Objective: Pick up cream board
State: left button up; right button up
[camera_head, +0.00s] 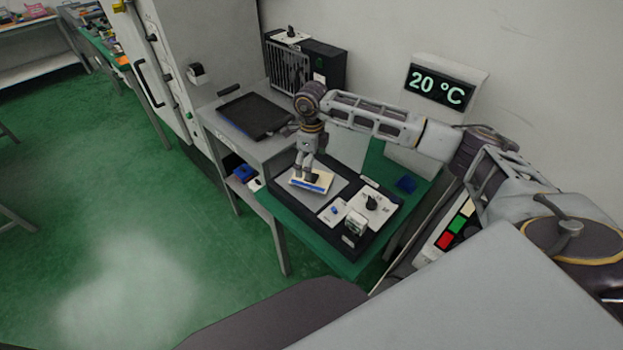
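The cream board (323,181), a small flat piece with a blue front edge, is on a grey plate on the green table. My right arm reaches in from the right, and its gripper (304,176) points down at the board. The fingertips are at the board's upper face and hide part of it. The view is too small to tell whether they grip it or only touch it. My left gripper is not in view.
A black base with a white panel and black knob (372,202) stands right of the board. A black tray (254,115) lies on the grey bench behind left. A display reading 20 °C (436,86) is on the wall. Open green floor (130,200) lies left.

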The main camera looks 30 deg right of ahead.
aim_at(320, 183)
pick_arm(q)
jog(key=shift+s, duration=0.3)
pick_arm(e)
jog(key=shift+f, duration=0.1)
jog(key=shift+s+a+f, duration=0.1)
jog(key=shift+s+f, duration=0.1)
jog(key=shift+f, duration=0.35)
notch_tip(320, 183, down, 3)
jog(key=shift+s+r+p, duration=0.15)
jog(key=shift+p, duration=0.35)
jog(key=shift+f, duration=0.55)
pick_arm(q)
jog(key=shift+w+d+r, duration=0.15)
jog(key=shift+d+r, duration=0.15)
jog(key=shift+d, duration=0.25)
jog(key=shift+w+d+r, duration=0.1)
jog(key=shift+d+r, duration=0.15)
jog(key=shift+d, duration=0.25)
pick_arm(e)
jog(key=shift+f, duration=0.1)
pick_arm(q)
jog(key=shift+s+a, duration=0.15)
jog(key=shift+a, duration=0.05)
